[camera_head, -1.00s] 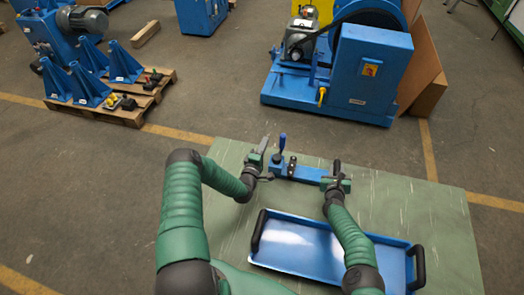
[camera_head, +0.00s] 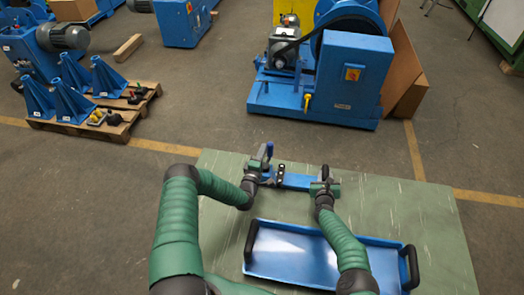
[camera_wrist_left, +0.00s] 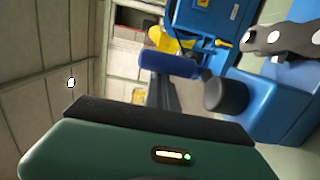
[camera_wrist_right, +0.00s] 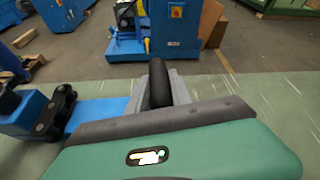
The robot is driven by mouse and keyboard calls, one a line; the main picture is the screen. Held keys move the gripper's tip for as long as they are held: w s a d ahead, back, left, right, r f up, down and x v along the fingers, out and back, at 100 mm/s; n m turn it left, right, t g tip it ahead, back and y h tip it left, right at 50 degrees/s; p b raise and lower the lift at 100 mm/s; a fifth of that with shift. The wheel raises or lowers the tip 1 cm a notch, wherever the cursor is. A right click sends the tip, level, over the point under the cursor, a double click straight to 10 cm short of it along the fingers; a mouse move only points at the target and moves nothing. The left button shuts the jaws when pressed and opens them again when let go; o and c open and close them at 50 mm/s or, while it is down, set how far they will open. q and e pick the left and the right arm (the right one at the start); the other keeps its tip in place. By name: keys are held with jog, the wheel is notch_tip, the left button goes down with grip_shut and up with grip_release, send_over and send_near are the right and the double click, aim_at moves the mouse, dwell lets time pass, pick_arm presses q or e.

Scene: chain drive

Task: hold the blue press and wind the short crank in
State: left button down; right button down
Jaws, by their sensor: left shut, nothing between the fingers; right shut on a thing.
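The blue press (camera_head: 296,181) lies on the green table, with a blue-gripped lever (camera_head: 269,150) at its left end and a dark chain piece (camera_wrist_right: 55,113) on it. The lever's blue grip (camera_wrist_left: 168,63) and a black knob (camera_wrist_left: 227,95) show in the left wrist view. My left gripper (camera_head: 262,164) is shut and empty, close beside the lever; contact cannot be told.
A blue tray (camera_head: 256,262) with black handles lies in front of the press, under my right forearm. The green table (camera_head: 425,235) is clear to the right. Beyond it stand a blue machine (camera_head: 355,75) and a pallet (camera_head: 100,122) with blue stands.

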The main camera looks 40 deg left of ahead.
aim_at(269, 152)
pick_arm(q)
jog(key=shift+w+d+m+t+h, duration=0.1)
jog(key=shift+w+m+t+h, duration=0.1)
jog(key=shift+m+h, duration=0.35)
jog(key=shift+w+d+m+t+h, duration=0.1)
jog(key=shift+m+t+h, duration=0.2)
jog(key=shift+h, duration=0.45)
jog(key=m+h, duration=0.1)
jog(key=h, duration=0.1)
jog(key=d+m+h, duration=0.1)
jog(key=m+h, duration=0.2)
jog(key=h, duration=0.1)
jog(key=shift+w+d+f+h, duration=0.1)
jog(key=shift+w+d+h, duration=0.05)
jog(key=shift+w+h, duration=0.2)
jog(key=shift+w+d+m, duration=0.15)
jog(key=shift+d+m, duration=0.1)
jog(key=shift+d, duration=0.25)
jog(key=m+h, duration=0.1)
jog(key=h, duration=0.1)
jog(key=d+m+g+h, duration=0.1)
jog(key=m+h, duration=0.1)
jog(key=shift+h, duration=0.25)
jog(key=shift+d, duration=0.45)
jog(key=shift+s+d, duration=0.25)
jog(key=shift+d, duration=0.1)
jog(key=shift+s, duration=0.15)
